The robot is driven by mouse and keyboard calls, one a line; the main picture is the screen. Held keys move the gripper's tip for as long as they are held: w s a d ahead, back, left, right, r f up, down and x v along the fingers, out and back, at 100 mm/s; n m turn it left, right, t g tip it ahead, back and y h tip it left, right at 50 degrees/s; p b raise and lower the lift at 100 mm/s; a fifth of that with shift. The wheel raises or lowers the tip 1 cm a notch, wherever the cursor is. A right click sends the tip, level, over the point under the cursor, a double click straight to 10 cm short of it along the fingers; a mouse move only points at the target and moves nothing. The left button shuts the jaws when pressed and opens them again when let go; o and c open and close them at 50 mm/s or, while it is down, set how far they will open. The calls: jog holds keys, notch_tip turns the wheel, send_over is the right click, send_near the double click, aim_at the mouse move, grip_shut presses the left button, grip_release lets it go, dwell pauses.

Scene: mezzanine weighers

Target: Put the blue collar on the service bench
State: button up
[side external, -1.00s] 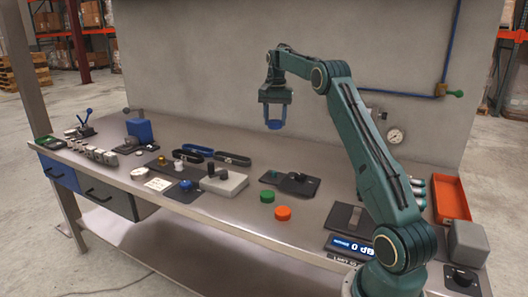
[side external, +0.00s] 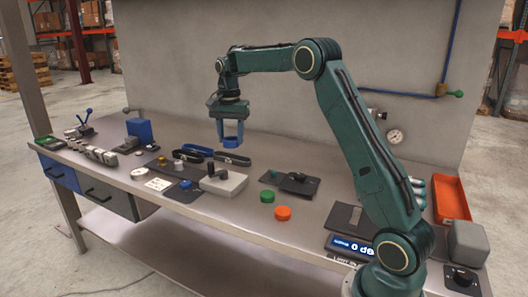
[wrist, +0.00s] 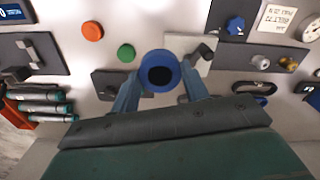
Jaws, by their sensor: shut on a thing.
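My gripper (side external: 230,140) is shut on the blue collar (wrist: 160,72), a round blue ring with a dark hole in the wrist view. The collar sits between the two blue-grey fingertips, its hole facing the wrist camera. In the side view it is small and hard to tell from the fingers. My gripper points down and appears to be above the rear part of the steel service bench (side external: 225,226), with the collar clear of the top.
A grey block with a black knob (side external: 222,181), black oval straps (side external: 233,159) and a black plate (side external: 297,184) lie near the gripper. Green (side external: 267,196) and orange (side external: 283,213) discs lie towards the front. An orange bin (side external: 452,200) is at right. Bare steel shows along the front.

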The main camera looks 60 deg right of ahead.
jog(key=a, duration=0.3)
send_over(229, 205)
notch_tip(229, 205, down, 16)
dwell(0.6)
jog(key=shift+f, duration=0.1)
jog(key=shift+f, duration=2.05)
jog(key=shift+f, duration=0.1)
jog(key=o, duration=1)
